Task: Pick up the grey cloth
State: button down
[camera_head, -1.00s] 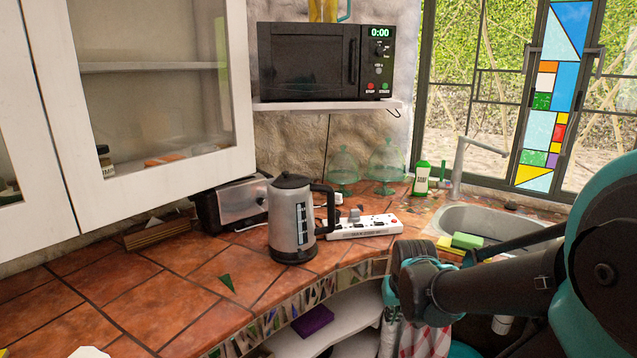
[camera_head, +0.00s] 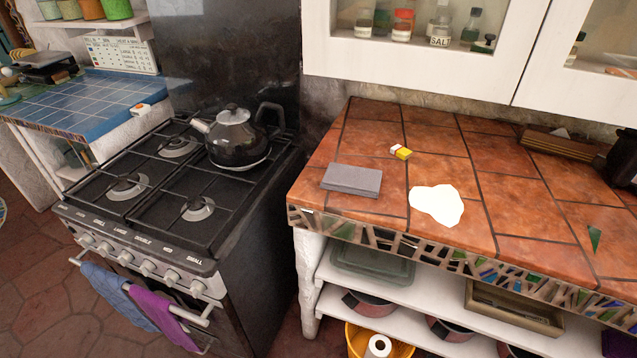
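A grey, flat, folded rectangle that looks like the grey cloth (camera_head: 352,180) lies on the orange tiled counter (camera_head: 385,125), near its left front edge. Its whole top face shows and nothing covers it. My gripper is not in view now, so its state and its distance from the cloth do not show.
A white flat patch (camera_head: 437,205) and a small yellow-and-white item (camera_head: 400,152) lie near the cloth. A gas stove (camera_head: 135,215) with a kettle (camera_head: 237,138) stands to the left. White cabinets (camera_head: 400,60) hang above. Shelves (camera_head: 420,305) below hold pans and trays.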

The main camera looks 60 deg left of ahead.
aim_at(337, 177)
jog(key=u, duration=2.4)
